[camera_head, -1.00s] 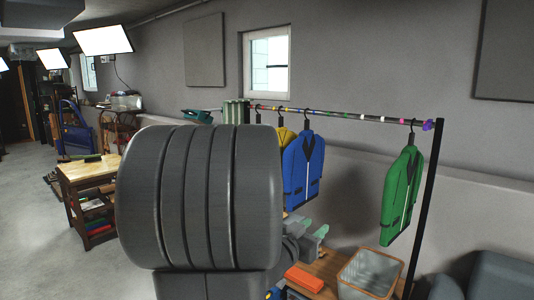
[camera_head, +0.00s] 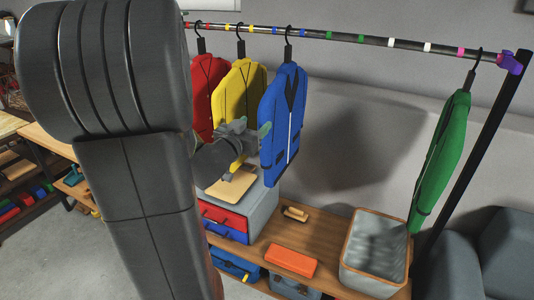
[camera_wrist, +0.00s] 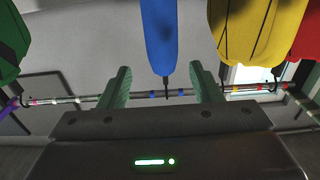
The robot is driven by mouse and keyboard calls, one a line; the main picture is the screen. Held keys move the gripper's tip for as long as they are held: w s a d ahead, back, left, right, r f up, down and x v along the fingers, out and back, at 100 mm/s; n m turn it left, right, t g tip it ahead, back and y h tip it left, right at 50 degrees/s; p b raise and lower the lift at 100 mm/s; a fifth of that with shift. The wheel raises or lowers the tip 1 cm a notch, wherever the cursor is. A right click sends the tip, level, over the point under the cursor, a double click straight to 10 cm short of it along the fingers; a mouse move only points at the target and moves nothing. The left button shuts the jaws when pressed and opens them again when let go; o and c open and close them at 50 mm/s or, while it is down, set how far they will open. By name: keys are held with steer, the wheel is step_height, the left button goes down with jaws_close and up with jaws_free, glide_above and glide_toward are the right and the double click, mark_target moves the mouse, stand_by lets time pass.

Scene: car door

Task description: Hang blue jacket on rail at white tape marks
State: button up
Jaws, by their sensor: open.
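The blue jacket (camera_head: 284,125) hangs from the rail (camera_head: 345,37) by its hook, between two blue tape marks. Two white tape marks (camera_head: 410,44) are farther right on the rail, with bare rail between them. My gripper (camera_head: 264,137) is beside the blue jacket's left side, below its hanger, in the head view. In the wrist view my gripper (camera_wrist: 165,86) is open, with its green fingers apart and the hook of the blue jacket (camera_wrist: 160,38) showing between them. I cannot tell whether a finger touches the jacket.
A yellow jacket (camera_head: 238,100) and a red jacket (camera_head: 204,95) hang to the left. A green jacket (camera_head: 442,155) hangs at the right, near the rail's post (camera_head: 477,150). Below stand a grey bin (camera_head: 375,248), an orange box (camera_head: 291,261) and a drawer unit (camera_head: 261,212) on a wooden shelf.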

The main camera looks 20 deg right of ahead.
mark_target(268, 110)
steer(key=p+x, duration=0.1)
steer(key=x, duration=0.9)
steer(key=shift+w+d, duration=0.15)
steer(key=shift+w, duration=0.2)
